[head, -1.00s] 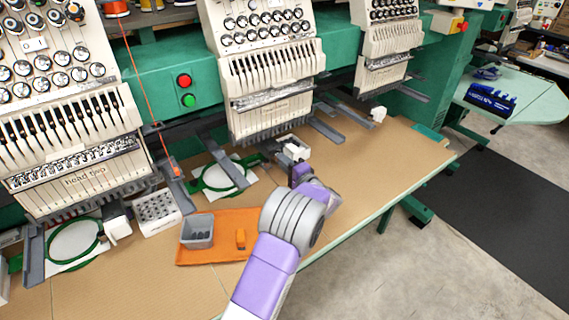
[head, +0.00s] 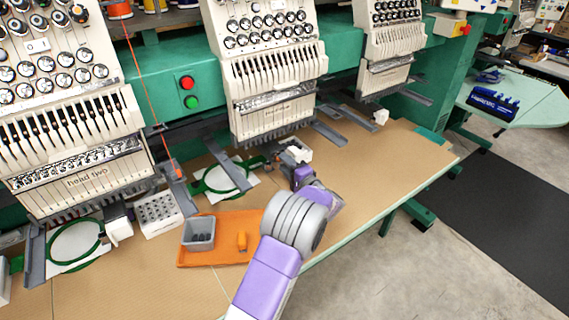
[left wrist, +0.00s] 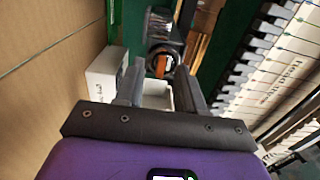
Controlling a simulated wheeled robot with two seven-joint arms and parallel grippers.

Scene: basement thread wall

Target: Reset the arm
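My left arm comes up from the bottom of the head view, purple and grey. Its left gripper (head: 288,158) is low over the tan table (head: 375,165), close to a small white box (head: 299,150) under the middle sewing head. In the left wrist view the two dark fingers of the left gripper (left wrist: 160,82) stand apart with nothing clearly held between them. The open white box (left wrist: 104,75) lies beyond the fingers, partly hidden by them. A round black and orange part (left wrist: 161,62) shows past the fingertips. My right gripper is in neither view.
An orange mat (head: 215,258) with a grey bin (head: 199,233) and an orange tool (head: 242,241) lies left of my arm. A green hoop (head: 226,178) and a white rack (head: 158,213) are further left. Sewing heads (head: 270,85) overhang the table. The right of the table is mostly clear.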

